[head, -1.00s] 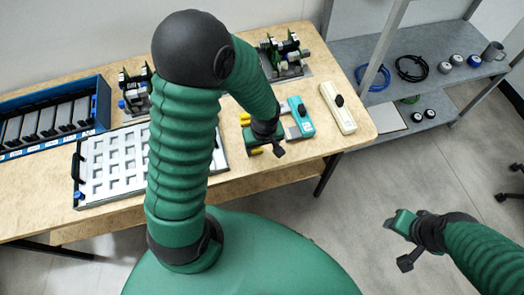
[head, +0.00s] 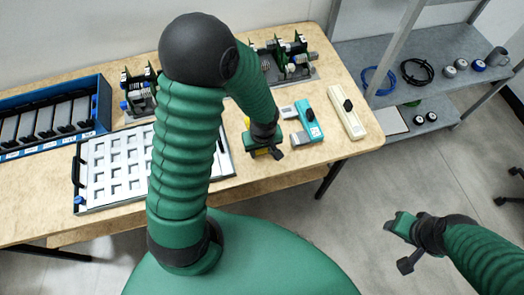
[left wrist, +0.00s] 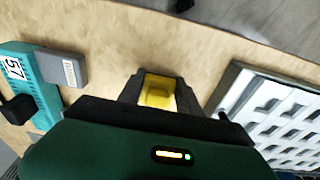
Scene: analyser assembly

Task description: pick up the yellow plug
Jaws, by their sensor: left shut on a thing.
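The yellow plug (left wrist: 157,94) sits between the two dark fingers of my left gripper (left wrist: 160,92) in the left wrist view. The fingers are shut on its sides, with the wooden table top close behind. In the head view my left gripper (head: 265,151) is low over the table's front part, left of the teal device, and largely hides the plug. A bit of yellow (head: 247,122) shows beside the wrist. My right gripper (head: 402,243) is open and empty, off the table over the floor.
The teal device (head: 307,121) and a cream device (head: 347,110) lie right of my left gripper. A white tray (head: 84,186) lies to its left. A blue rack (head: 103,105) stands far left, with circuit assemblies (head: 290,62) at the back.

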